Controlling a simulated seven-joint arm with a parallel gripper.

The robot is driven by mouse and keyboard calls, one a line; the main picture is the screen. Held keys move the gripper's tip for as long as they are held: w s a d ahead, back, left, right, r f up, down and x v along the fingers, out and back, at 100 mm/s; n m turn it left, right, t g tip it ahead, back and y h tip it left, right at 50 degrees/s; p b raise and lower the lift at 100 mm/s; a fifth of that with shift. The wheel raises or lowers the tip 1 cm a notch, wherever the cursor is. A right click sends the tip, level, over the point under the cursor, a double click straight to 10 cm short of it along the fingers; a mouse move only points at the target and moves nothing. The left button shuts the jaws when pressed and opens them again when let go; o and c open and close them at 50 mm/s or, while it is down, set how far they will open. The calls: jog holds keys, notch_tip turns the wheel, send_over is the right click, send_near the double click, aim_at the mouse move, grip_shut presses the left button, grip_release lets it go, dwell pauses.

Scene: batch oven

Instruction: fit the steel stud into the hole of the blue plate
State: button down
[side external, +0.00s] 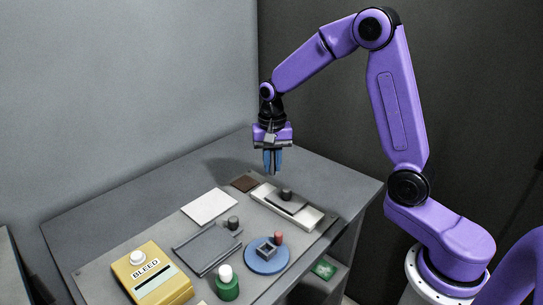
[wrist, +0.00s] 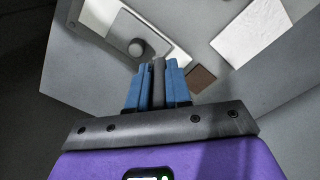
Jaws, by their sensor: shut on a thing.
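My gripper (side external: 272,172) hangs in the air, pointing down, above the back part of the table. In the wrist view its blue fingers (wrist: 157,68) are shut on a grey upright bar, the steel stud (wrist: 158,82). In the side external view the stud is too small to tell apart from the fingers. The round blue plate (side external: 262,268) lies near the front right of the worktop, well below and in front of the gripper. A grey square piece with a dark opening (side external: 267,249) sits on it, and a red knob (side external: 279,238) stands at its back edge.
A pale tray (side external: 312,222) with a knobbed grey lid lies below the gripper. A brown square (side external: 244,183), white sheet (side external: 209,206) and grey knobbed panel (side external: 205,250) lie nearby. A yellow BLEED box (side external: 160,284) and green bottle (side external: 227,287) stand in front. The table's back left is clear.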

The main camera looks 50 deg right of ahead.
jog(key=s+a+f+n, duration=0.3)
jog(key=s+a+n, duration=0.5)
jog(key=a, duration=0.5)
jog(key=s, duration=0.2)
jog(key=shift+s+a+f, duration=0.25)
jog(key=shift+s+a, duration=0.1)
jog(key=shift+a, duration=0.05)
jog(key=shift+f, duration=0.1)
jog(key=shift+f, duration=2.65)
jog(key=shift+f, duration=0.8)
jog(key=c, duration=1)
grip_release()
